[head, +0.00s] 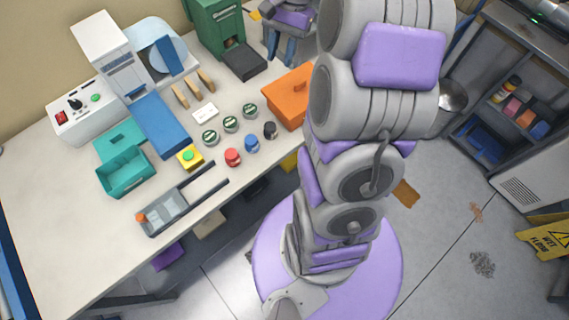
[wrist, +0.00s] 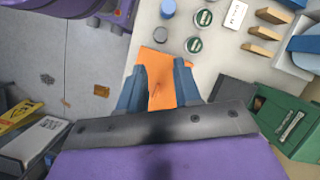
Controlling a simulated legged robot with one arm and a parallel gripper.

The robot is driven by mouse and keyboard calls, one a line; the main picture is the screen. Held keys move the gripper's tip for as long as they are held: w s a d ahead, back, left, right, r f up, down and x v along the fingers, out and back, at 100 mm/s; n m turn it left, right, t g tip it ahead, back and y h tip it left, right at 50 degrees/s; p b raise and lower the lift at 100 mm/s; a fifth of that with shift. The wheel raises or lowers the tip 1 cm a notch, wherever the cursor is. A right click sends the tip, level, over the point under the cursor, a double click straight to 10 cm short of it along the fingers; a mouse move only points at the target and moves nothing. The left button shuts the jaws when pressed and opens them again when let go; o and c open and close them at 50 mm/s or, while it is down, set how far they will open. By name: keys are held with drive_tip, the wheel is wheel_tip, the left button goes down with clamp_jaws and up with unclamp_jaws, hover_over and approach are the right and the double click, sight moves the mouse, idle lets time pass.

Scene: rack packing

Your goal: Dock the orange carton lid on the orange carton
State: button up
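The orange carton (head: 289,98) stands on the table near its right edge, partly behind my arm in the head view. Its top is orange with a small dark mark; I cannot tell a separate lid from the carton body. In the wrist view an orange surface (wrist: 156,68) shows between and beyond my blue fingers. My gripper (head: 281,58) is at the top of the head view, beside the carton in the picture. In the wrist view its fingers (wrist: 159,66) stand apart, with no clear grip on anything.
Several jars (head: 231,124) and a white card (head: 205,112) lie left of the carton. A green machine (head: 214,24) stands at the back near my gripper. A teal bin (head: 126,178) and grey tray (head: 165,212) are farther left. The front-left tabletop is bare.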

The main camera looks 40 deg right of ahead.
drive_tip(key=s+a+r+n+h, duration=0.2)
drive_tip(key=s+a+n, duration=0.5)
drive_tip(key=s+a, duration=0.55)
drive_tip(key=s+a+f+n, duration=0.1)
drive_tip(key=s+n, duration=0.1)
drive_tip(key=s, duration=0.4)
drive_tip(key=s+a+f+n+h, duration=0.1)
drive_tip(key=s+a+f+n, duration=0.1)
drive_tip(key=s, duration=0.4)
drive_tip(key=shift+a+f+n+g+h, duration=0.15)
drive_tip(key=shift+a+n+g+h, duration=0.15)
drive_tip(key=shift+n, duration=0.1)
drive_tip(key=shift+a, duration=0.1)
